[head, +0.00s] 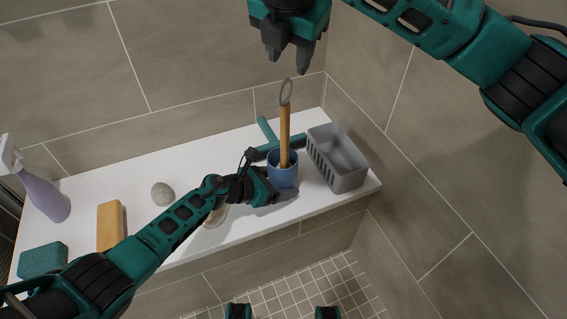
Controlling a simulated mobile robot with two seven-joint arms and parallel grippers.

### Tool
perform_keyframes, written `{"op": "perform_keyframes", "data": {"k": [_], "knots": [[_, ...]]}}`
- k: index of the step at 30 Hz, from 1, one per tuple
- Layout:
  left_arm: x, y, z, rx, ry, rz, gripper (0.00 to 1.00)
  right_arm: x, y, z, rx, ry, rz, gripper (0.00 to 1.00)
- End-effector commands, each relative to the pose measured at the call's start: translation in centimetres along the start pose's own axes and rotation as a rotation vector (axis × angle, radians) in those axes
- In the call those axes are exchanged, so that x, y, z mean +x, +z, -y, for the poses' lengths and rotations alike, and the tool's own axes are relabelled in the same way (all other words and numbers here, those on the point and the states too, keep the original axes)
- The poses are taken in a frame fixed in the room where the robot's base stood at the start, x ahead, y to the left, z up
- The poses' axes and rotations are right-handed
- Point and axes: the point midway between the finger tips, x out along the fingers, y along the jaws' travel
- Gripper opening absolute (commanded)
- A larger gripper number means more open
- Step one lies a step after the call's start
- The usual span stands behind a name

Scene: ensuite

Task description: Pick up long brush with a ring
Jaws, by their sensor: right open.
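The long brush (285,130) has a wooden handle with a grey ring (286,92) at its top. It stands nearly upright in a blue cup (283,172) on the white ledge; its lower end is hidden in the cup. My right gripper (287,60) is open and empty, pointing down, and appears just above the ring in the picture. My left gripper (282,196) is low at the front of the cup, overlapping its lower part. I cannot tell whether its fingers grip the cup.
A grey slotted basket (338,160) stands right of the cup. A teal T-shaped object (266,130) lies behind it. Left on the ledge (190,150) are a stone (162,194), an orange block (110,226), a green sponge (42,260) and a purple spray bottle (45,198). Tiled walls stand behind and right.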

Motion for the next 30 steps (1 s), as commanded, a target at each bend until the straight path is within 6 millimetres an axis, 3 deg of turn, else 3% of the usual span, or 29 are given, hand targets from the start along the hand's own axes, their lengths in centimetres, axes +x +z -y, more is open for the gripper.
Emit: {"op": "perform_keyframes", "data": {"k": [3,11,18,28,30], "knots": [[0.0,-0.1,0.0,0.0,0.0,-0.001,0.63,1.9,0.0,0.0,0.002,-0.001,-0.001,0.43],[0.0,-0.1,0.0,0.0,0.0,-0.001,0.63,4.0,-0.1,-0.1,0.001,0.0,-0.001,0.43],[0.0,-0.1,0.0,0.0,0.0,-0.001,0.63,7.5,-0.4,-0.3,0.002,0.001,-0.001,0.43],[0.0,-0.1,0.0,0.0,0.0,-0.001,0.63,8.3,-0.4,-0.3,0.001,0.003,0.0,0.43],[0.0,-0.1,0.0,0.0,0.0,-0.001,0.63,8.3,-0.4,-0.3,0.001,0.003,0.0,0.37]]}}
